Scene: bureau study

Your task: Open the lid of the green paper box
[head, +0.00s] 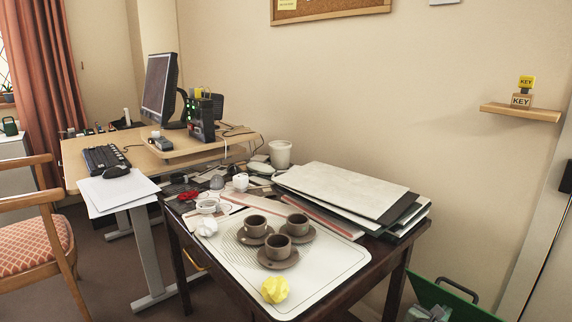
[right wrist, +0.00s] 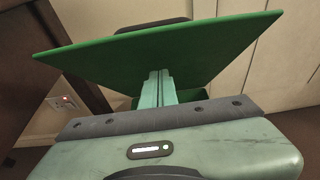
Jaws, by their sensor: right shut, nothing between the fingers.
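The green paper box (head: 440,294) stands on the floor at the lower right of the head view, partly cut off by the frame. In the right wrist view the green lid (right wrist: 200,42) spans the top as a broad tilted panel. My right gripper (right wrist: 160,74) is shut and empty, its fingertips at the lid's lower edge; I cannot tell if they touch. More green of the box shows just below, behind the fingers. My left gripper is not in view.
The dark table (head: 370,292) with cups, a white mat and stacked folders stands left of the box. A wall (head: 440,200) is behind it and a pale cabinet (head: 545,270) is to its right. A chair (head: 40,245) stands far left.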

